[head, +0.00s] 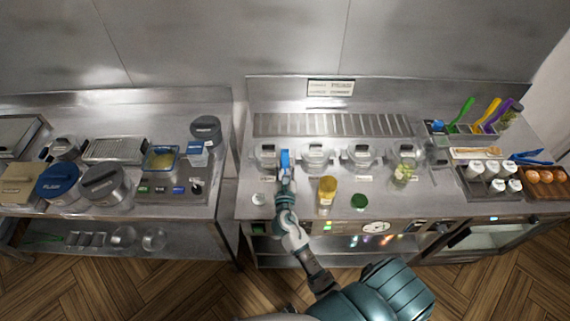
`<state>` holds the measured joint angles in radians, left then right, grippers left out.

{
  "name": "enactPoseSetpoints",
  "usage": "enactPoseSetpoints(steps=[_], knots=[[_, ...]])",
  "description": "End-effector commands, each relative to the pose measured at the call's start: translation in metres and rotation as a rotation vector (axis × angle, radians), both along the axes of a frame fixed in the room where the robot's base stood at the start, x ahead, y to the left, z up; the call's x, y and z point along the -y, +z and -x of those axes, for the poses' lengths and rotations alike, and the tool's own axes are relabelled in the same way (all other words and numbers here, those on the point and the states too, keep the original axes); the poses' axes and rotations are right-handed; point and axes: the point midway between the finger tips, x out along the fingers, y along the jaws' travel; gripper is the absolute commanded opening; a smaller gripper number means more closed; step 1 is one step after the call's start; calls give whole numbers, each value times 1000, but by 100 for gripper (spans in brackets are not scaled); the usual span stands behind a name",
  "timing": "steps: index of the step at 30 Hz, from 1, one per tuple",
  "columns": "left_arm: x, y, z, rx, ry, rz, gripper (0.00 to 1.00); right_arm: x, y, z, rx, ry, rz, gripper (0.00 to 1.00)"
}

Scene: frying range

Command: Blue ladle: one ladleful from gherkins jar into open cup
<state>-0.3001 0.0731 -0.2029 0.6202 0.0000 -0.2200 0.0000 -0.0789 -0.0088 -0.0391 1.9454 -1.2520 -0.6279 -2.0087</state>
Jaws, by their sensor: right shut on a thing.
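My right gripper (287,174) is shut on a blue handle (285,158), which looks like the blue ladle. It is at the leftmost of the lidded pots on the middle counter; the ladle's bowl is not visible. My left gripper is out of view.
Lidded pots (316,153) line the middle counter. A yellow jar (327,190) stands near its front edge, right of my arm. At right are a tray of white cups (490,194), coloured utensils (487,110) and blue tongs (534,157). A gap separates the left counter.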

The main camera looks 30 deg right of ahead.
Motion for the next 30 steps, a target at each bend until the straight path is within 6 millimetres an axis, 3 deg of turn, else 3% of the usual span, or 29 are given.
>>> enactPoseSetpoints(steps=[5,21,30], knots=[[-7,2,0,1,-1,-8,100,2,6,0,1,0,0,0],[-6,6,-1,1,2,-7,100,2,87,0,3,1,2,0],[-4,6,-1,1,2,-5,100,1,90,0,0,1,1,0]])
